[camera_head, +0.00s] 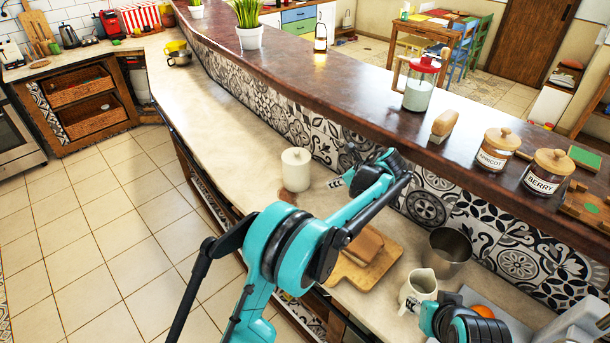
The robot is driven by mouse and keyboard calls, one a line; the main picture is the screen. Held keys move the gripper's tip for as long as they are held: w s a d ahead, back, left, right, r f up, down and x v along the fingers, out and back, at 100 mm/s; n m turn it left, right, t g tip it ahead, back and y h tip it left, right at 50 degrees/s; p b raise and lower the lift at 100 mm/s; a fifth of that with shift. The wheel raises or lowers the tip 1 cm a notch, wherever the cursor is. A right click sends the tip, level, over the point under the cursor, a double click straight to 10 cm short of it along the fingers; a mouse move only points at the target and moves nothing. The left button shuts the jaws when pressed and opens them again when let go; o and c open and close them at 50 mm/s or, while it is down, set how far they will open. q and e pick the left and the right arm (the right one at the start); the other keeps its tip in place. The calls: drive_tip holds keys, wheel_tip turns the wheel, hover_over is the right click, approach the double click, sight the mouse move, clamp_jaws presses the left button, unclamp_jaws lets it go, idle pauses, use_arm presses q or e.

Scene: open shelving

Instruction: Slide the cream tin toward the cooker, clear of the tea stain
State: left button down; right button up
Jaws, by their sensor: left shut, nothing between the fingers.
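The cream tin (296,170), a round lidded canister with a knob, stands upright on the pale worktop near the tiled wall. My left gripper (349,165) is shut and empty, just right of the tin with a small gap in the picture. A small brown patch (287,197), which may be the tea stain, shows just in front of the tin; my left arm hides part of that area. The cooker (15,138) is at the far left edge, only partly in view.
The worktop (225,115) left of the tin is clear up to the yellow cup (175,47) and a dark cup (180,59). A wooden board (385,262), a metal cup (449,252) and a white jug (417,290) stand to the right. The raised brown ledge (330,85) runs behind.

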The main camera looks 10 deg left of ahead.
sight(305, 183)
use_arm(q)
drive_tip(key=shift+m, duration=0.4)
drive_tip(key=b+x, duration=0.1)
drive_tip(key=x, duration=0.2)
drive_tip(key=b+x, duration=0.1)
drive_tip(key=x, duration=0.3)
drive_tip(key=b+x, duration=0.1)
drive_tip(key=x, duration=0.3)
drive_tip(key=shift+w+d+f, duration=0.15)
drive_tip(key=shift+w+f, duration=0.05)
drive_tip(key=shift+w, duration=0.25)
drive_tip(key=shift+w+a+r+b, duration=0.1)
drive_tip(key=shift+w+a+b, duration=0.45)
drive_tip(key=shift+a, duration=0.4)
drive_tip(key=shift+w+a+r, duration=0.1)
drive_tip(key=shift+w+a, duration=0.35)
drive_tip(key=shift+a+r, duration=0.1)
drive_tip(key=shift+a, duration=0.05)
